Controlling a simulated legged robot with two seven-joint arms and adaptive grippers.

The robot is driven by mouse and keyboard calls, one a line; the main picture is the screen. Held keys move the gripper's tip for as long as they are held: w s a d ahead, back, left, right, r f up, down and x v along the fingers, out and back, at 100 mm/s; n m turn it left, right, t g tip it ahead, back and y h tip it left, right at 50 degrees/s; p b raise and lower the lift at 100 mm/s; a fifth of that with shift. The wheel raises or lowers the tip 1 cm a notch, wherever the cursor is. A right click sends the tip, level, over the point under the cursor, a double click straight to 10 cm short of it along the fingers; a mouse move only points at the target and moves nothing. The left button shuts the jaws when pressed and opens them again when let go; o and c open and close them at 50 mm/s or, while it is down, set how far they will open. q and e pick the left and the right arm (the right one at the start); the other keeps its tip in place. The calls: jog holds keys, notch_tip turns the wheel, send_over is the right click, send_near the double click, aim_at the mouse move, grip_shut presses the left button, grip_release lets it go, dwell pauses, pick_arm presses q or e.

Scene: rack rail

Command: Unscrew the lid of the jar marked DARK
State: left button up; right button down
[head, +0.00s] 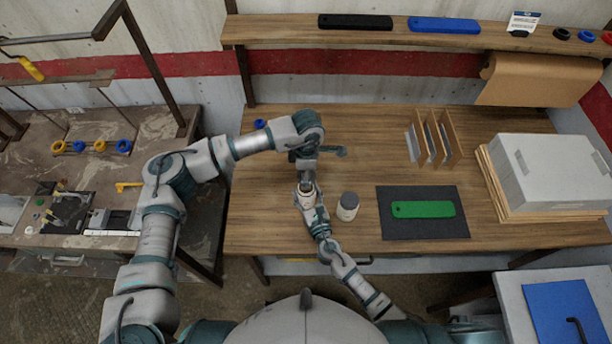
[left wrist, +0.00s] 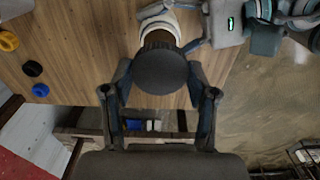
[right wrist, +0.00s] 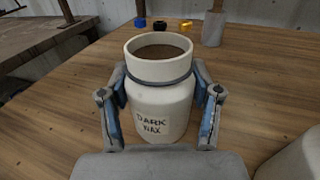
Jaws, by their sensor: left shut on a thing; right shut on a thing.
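The jar marked DARK WAX (right wrist: 160,108) is pale and stands upright on the wooden table. Its mouth is open, with brown wax (right wrist: 160,52) showing inside. My right gripper (right wrist: 160,112) is shut around the jar body; the head view also shows the jar (head: 306,199). My left gripper (left wrist: 160,90) is shut on the dark round lid (left wrist: 160,70). It holds the lid apart from the jar; the jar's pale rim shows behind it in the left wrist view (left wrist: 160,17). In the head view my left gripper is above the jar and the lid is hard to make out.
A second jar (head: 348,207) with a grey lid stands just right of the held jar. A dark mat (head: 393,230) with a green bar (head: 423,209) lies further right. Upright dividers (head: 433,140) and a grey box (head: 555,170) stand beyond. The table's front edge is close.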

jog(key=shift+c, duration=0.8)
grip_release()
jog(key=v, duration=1.2)
